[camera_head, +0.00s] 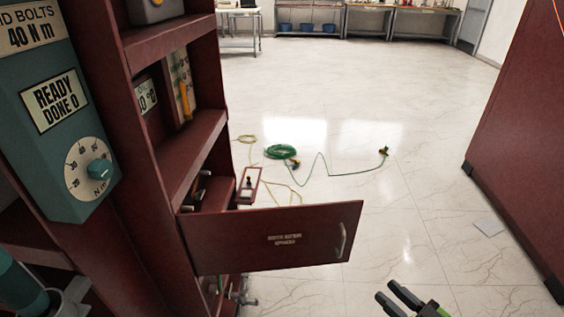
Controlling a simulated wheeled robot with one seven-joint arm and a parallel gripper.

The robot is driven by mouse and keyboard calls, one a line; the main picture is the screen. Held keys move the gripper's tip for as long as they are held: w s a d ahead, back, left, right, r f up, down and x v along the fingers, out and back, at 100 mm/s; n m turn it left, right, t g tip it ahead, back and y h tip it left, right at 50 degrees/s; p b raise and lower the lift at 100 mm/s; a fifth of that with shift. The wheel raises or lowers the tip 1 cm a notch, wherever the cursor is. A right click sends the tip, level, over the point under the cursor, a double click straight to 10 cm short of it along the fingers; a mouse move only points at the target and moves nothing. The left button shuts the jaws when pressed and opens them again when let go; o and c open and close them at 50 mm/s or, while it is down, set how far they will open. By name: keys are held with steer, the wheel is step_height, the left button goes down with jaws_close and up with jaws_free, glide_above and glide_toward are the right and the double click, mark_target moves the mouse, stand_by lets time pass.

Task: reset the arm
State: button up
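My gripper (417,301) shows at the bottom edge, right of centre in the head view. Its two dark fingers are spread apart with floor visible between them, and one carries a bright green part. It looks open and empty, and it hangs over bare floor, apart from everything around it. The rest of my arm is below the picture and hidden.
A dark red cabinet (130,160) stands at the left, with an open door or drawer front (272,240) jutting out near the gripper. A teal torque unit (58,115) is on the left. A green cable (281,152) lies on the floor. A red block (528,140) bounds the right.

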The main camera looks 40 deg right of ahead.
steer(key=w+a+r+n+g+y, duration=0.1)
steer(key=w+a+g+y, duration=0.25)
steer(key=w, duration=0.25)
steer(key=w+a+r+n+g+y, duration=0.1)
steer(key=w+a+n+g+y, duration=0.1)
steer(key=w+a+g+y, duration=0.25)
steer(key=w+a+r+g+h, duration=0.2)
steer(key=w+a+r+g, duration=0.2)
steer(key=w+a+g, duration=0.4)
steer(key=s+a+r+m+t+h, duration=0.2)
steer(key=s+a+r+t+h, duration=0.3)
steer(key=a+r, duration=0.5)
step_height(320, 180, up, 14)
steer(key=g+p, duration=0.1)
steer(key=p, duration=1.3)
steer(key=shift+s+a+y+p, duration=0.35)
steer(key=shift+s+a+y, duration=0.05)
steer(key=shift+a, duration=0.05)
